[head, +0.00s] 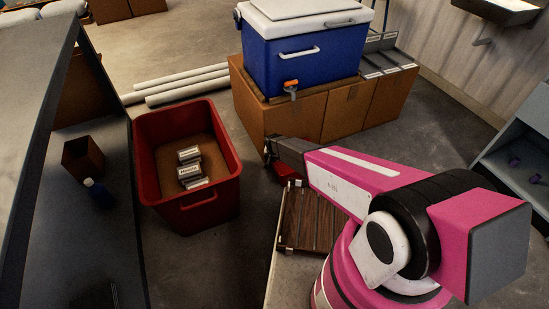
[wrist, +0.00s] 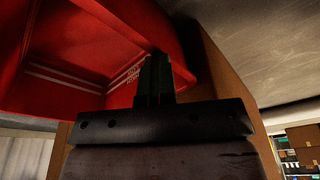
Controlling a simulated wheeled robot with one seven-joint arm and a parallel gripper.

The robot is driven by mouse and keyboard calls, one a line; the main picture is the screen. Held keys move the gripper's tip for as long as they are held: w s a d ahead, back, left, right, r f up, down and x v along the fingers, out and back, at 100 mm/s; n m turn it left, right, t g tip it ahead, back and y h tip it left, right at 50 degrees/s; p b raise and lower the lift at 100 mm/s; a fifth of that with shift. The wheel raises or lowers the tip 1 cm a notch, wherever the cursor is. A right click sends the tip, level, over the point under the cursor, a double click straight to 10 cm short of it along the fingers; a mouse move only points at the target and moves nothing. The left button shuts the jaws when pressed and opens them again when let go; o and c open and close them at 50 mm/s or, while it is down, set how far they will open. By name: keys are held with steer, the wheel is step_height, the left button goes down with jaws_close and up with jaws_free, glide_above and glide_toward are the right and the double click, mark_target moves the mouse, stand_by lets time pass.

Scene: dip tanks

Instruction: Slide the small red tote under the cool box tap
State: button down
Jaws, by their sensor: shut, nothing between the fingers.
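The small red tote (head: 286,173) is mostly hidden behind my arm in the head view, on the floor before the cardboard boxes. In the wrist view a red tote (wrist: 75,50) with white stripes and lettering fills the upper left. My gripper (head: 268,152) is shut and empty, low in front of the boxes. In the wrist view my gripper (wrist: 154,70) overlaps the tote's red wall; I cannot tell whether they touch. The blue cool box (head: 302,55) with a white lid sits on the boxes. Its orange tap (head: 291,86) juts over their front edge.
A large red tote (head: 207,204) holding several small boxes stands left of my arm. Cardboard boxes (head: 345,112) bear the cool box. A slatted wooden board (head: 300,215) lies below my arm. White pipes (head: 186,86) lie behind. Some floor between large tote and boxes is clear.

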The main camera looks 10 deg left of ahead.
steer(key=shift+s+d+f, duration=0.3)
steer(key=shift+s+f, duration=0.25)
steer(key=shift+s, duration=0.05)
steer(key=shift+r, duration=0.8)
steer(key=shift+d, duration=0.1)
steer(key=s, duration=1.2)
steer(key=w+d+r+g, duration=0.1)
steer(key=d+r, duration=0.7)
steer(key=r, duration=0.3)
steer(key=w+d+r, duration=0.2)
steer(key=d+r, duration=0.7)
steer(key=r, duration=0.1)
steer(key=s+d+r, duration=0.4)
steer(key=d+r, duration=0.5)
steer(key=r, duration=0.1)
steer(key=s+d+r+g, duration=0.1)
steer(key=s+d+r, duration=0.3)
steer(key=d+r, duration=0.5)
steer(key=shift+s+r, duration=0.2)
steer(key=shift+r, duration=0.5)
